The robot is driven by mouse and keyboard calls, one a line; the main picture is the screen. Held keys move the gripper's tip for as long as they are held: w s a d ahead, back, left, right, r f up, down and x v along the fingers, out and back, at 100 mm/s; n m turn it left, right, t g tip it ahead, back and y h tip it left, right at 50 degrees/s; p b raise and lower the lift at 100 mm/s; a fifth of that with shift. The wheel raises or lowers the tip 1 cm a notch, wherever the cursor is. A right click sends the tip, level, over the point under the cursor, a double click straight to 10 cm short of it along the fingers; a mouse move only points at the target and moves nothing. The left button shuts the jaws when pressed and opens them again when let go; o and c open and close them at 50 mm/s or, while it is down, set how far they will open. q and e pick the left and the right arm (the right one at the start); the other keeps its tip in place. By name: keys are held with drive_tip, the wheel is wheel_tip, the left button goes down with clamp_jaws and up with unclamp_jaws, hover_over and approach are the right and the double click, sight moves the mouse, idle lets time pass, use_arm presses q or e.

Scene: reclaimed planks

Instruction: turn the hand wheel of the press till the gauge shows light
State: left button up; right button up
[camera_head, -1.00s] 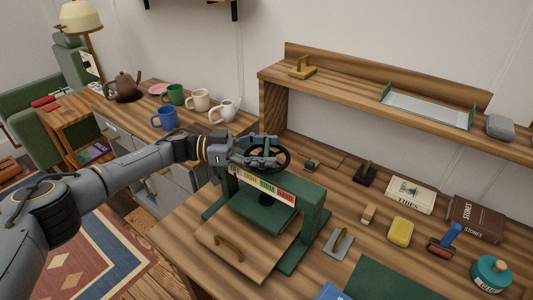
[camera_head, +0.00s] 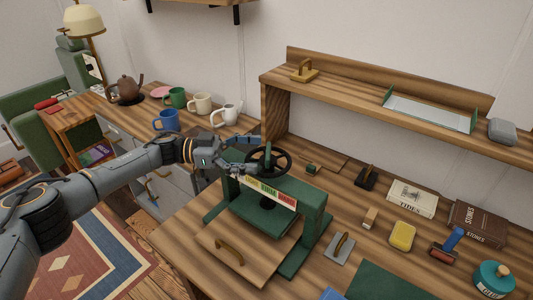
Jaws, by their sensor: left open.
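The green press (camera_head: 312,210) stands on the workbench with its dark hand wheel (camera_head: 285,153) on top. A green upright knob (camera_head: 267,158) shows at the wheel's left side. The gauge strip (camera_head: 268,190) on the press front has yellow, green and red labelled fields; its reading is too small to tell. My left gripper (camera_head: 251,154) is open at the left of the wheel, its fingers spread on either side of the space beside the knob. Whether it touches the wheel I cannot tell. My right gripper is not in view.
A wooden board with a handle (camera_head: 238,254) lies before the press. A scraper (camera_head: 341,247), yellow sponge (camera_head: 402,236), books (camera_head: 411,198) and glue pot (camera_head: 492,276) lie to the right. A shelf (camera_head: 350,92) runs behind; mugs (camera_head: 166,121) stand on the left counter.

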use_arm(q)
drive_tip(key=a, duration=0.8)
drive_tip(key=shift+w+a, duration=0.25)
idle(0.4)
